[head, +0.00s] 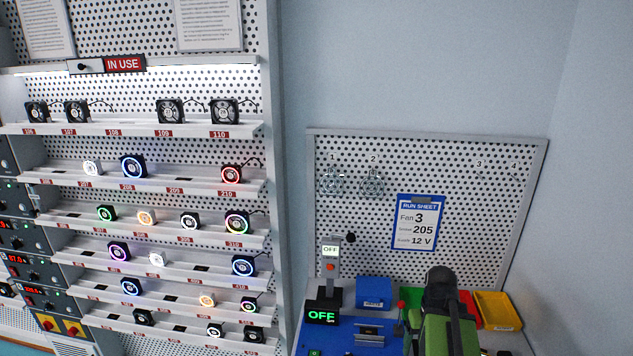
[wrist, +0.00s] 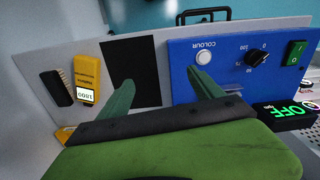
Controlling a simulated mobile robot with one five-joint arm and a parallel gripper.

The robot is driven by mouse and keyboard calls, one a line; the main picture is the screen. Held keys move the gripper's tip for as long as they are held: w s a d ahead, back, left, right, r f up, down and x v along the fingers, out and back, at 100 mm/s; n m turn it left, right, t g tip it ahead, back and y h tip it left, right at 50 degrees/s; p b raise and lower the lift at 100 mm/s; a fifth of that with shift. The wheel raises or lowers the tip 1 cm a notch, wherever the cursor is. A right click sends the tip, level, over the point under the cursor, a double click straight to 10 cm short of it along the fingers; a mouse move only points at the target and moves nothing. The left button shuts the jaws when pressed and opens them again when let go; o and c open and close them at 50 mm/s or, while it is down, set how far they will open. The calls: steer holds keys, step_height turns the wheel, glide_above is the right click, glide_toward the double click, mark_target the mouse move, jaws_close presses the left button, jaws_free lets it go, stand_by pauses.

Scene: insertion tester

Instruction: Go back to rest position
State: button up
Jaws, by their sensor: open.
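My gripper (wrist: 163,77) shows in the wrist view with its two green fingers apart and nothing between them. Its fingers stand in front of a grey panel (wrist: 32,62) with a black rectangle (wrist: 131,72) and a blue control box (wrist: 225,85). Whether the fingertips touch anything cannot be told. In the head view my green and black arm rises at the bottom, right of centre, over the bench; the fingers cannot be made out there.
The blue box has a white button (wrist: 204,57), black knob (wrist: 257,58) and green switch (wrist: 296,53). A yellow meter (wrist: 88,70) is at left. In the head view, bins, including a yellow one (head: 498,310), stand near my arm; fan shelves (head: 150,190) fill the left.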

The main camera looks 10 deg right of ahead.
steer(key=w+a+n, duration=0.1)
steer(key=w+a, duration=0.1)
steer(key=a, duration=1)
steer(key=w+a+n, duration=0.1)
steer(key=w+a, duration=0.1)
steer(key=a, duration=1)
steer(key=shift+w+a, duration=0.25)
steer(key=shift+f, duration=0.1)
